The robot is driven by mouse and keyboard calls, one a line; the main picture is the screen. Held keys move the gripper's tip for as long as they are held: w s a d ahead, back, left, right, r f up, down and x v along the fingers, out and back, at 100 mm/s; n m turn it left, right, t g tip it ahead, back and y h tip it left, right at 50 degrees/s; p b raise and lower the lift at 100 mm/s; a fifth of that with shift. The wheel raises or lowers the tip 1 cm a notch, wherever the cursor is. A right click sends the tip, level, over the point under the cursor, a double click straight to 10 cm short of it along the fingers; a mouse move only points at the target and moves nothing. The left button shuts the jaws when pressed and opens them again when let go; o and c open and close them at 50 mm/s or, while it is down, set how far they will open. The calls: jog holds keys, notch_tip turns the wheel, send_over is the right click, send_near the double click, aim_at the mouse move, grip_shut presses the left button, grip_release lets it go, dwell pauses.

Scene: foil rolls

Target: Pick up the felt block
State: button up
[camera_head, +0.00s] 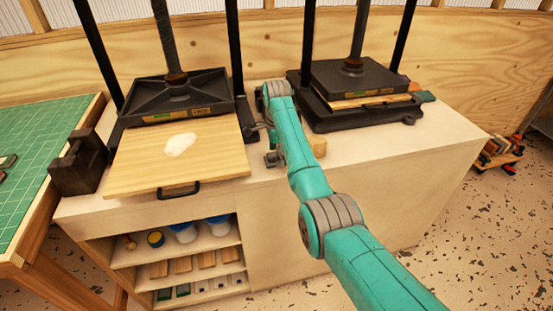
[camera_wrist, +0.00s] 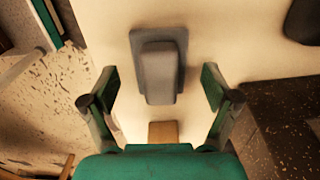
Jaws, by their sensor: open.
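A grey block on a wider flat grey base, which looks like the felt block (camera_wrist: 160,75), rests on the pale bench top in the wrist view. My gripper (camera_wrist: 161,80) is open, one finger on each side of it in the picture, with clear gaps on both sides. Nothing is held. How far the fingertips are above the block cannot be told. In the head view my gripper (camera_head: 268,143) is small and partly hidden by my arm, over the bench between the two presses. The block cannot be told apart from the gripper there.
A tan block (camera_head: 317,145) stands on the bench just right of my arm; it also shows in the wrist view (camera_wrist: 163,131). A left press (camera_head: 180,97) with a wooden board (camera_head: 135,170) and a right press (camera_head: 360,82) flank the arm.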

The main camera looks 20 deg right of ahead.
jog(key=c, duration=1.4)
jog(key=shift+f, duration=0.15)
jog(key=shift+c, duration=1.1)
jog(key=shift+s, duration=0.15)
jog(key=shift+c, duration=0.2)
jog(key=shift+f, duration=0.15)
grip_shut()
notch_tip(320, 180, up, 10)
jog(key=shift+r, duration=0.25)
